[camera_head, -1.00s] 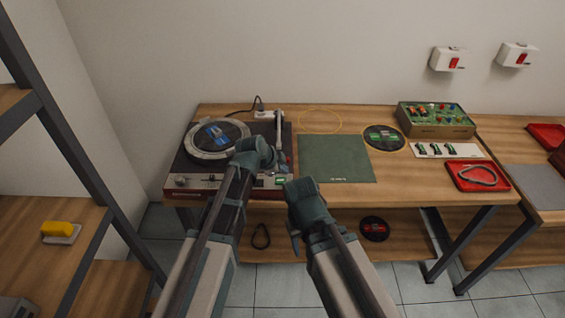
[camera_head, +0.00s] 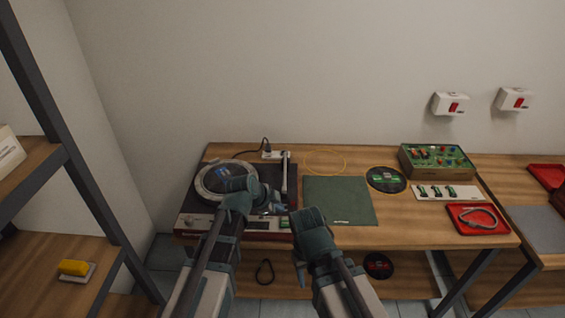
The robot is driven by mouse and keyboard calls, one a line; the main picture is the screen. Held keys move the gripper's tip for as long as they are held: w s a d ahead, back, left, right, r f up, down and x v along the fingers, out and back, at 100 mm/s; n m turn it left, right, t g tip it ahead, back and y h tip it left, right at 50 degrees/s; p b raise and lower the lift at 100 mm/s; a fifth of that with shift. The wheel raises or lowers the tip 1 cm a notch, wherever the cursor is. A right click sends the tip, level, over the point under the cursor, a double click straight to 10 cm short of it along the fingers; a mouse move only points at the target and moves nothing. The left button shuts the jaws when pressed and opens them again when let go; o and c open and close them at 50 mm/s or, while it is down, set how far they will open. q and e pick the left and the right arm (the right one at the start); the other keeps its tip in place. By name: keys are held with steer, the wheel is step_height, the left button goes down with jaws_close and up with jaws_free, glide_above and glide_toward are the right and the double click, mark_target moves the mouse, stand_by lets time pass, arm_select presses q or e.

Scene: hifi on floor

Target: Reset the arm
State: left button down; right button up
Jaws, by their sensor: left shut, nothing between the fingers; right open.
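My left gripper (camera_head: 270,205) is over the front right part of the turntable (camera_head: 198,221), with its fingers pointing right near the base of the tonearm. It is shut and holds nothing. My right gripper (camera_head: 299,268) hangs in front of the table's front edge, right of the turntable. It is open and empty, its fingers partly hidden by its own wrist. The turntable's platter (camera_head: 207,190) carries a dark disc, partly covered by my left wrist. The tonearm (camera_head: 284,172) lies along the right side of the deck.
A green mat (camera_head: 340,200) lies right of the turntable, with a black record (camera_head: 386,179) beyond it. A red tray (camera_head: 480,219), a white strip with switches (camera_head: 445,191) and a green circuit box (camera_head: 437,160) stand farther right. A shelf (camera_head: 50,265) is at left.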

arm_select(q)
steer(key=s+a+f+n+g+y, duration=0.1)
steer(key=s+f+n+g+y, duration=0.1)
steer(key=s+n, duration=0.4)
steer(key=s+a+f+n+g+y, duration=0.1)
steer(key=s+n+g+y, duration=0.3)
steer(key=s, duration=1.1)
steer(key=f+n, duration=0.1)
steer(key=n, duration=0.1)
steer(key=shift+a+f+n, duration=0.15)
steer(key=shift+a+n, duration=0.15)
steer(key=shift+n, duration=0.1)
steer(key=shift+s, duration=0.1)
